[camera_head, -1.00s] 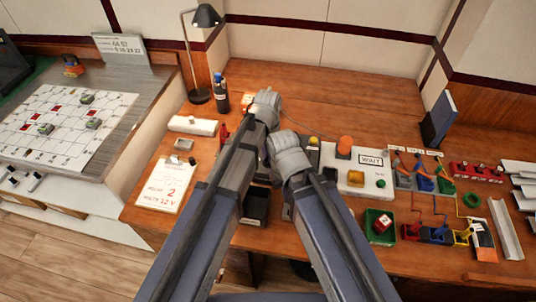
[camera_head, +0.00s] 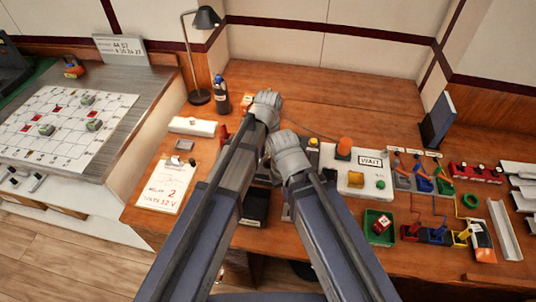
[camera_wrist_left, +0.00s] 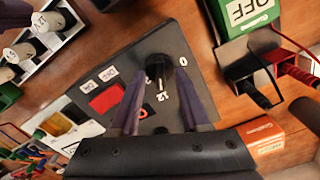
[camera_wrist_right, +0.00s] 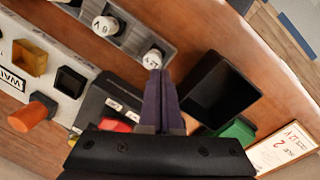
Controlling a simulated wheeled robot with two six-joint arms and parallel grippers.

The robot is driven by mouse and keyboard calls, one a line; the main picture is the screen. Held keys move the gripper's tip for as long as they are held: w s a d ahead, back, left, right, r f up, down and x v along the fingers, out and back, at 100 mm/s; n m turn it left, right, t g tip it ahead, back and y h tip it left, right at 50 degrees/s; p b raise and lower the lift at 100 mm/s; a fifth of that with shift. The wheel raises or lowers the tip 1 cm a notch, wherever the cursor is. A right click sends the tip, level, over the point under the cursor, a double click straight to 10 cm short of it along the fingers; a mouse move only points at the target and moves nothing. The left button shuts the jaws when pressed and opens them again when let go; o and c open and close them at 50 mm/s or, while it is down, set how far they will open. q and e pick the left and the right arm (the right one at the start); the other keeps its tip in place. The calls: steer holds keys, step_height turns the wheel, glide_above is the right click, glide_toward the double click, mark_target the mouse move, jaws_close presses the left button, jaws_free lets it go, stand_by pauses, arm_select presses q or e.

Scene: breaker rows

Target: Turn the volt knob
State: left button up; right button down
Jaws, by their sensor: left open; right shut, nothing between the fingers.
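The volt knob (camera_wrist_left: 159,68) is a black knob on a dark panel (camera_wrist_left: 192,108), with a white 0 and 12 printed near it. It shows in the left wrist view and is hidden behind my arms in the head view. My left gripper (camera_wrist_left: 160,76) is open, with one finger on each side of the knob; I cannot tell whether they touch it. In the head view, my left gripper (camera_head: 266,108) is at the bench's middle. My right gripper (camera_wrist_right: 158,72) is shut and empty, its tips close to a white cylinder (camera_wrist_right: 152,59) in a grey rack.
A paper card (camera_head: 166,186) reading 12 V lies left on the bench. A black open box (camera_wrist_right: 217,90) is beside my right fingers. In the left wrist view, an OFF box (camera_wrist_left: 250,12) and an orange box (camera_wrist_left: 264,140) stand right of the panel.

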mark_target(268, 158)
arm_select(q)
step_height(268, 158, up, 7)
steer(key=p, duration=0.6)
steer(key=shift+r+p, duration=0.1)
steer(key=shift+p, duration=0.25)
steer(key=s+a+n+y, duration=0.1)
steer(key=s+a+n, duration=0.2)
steer(key=s, duration=1.2)
steer(key=a, duration=0.3)
steer(key=shift+s+a, duration=0.2)
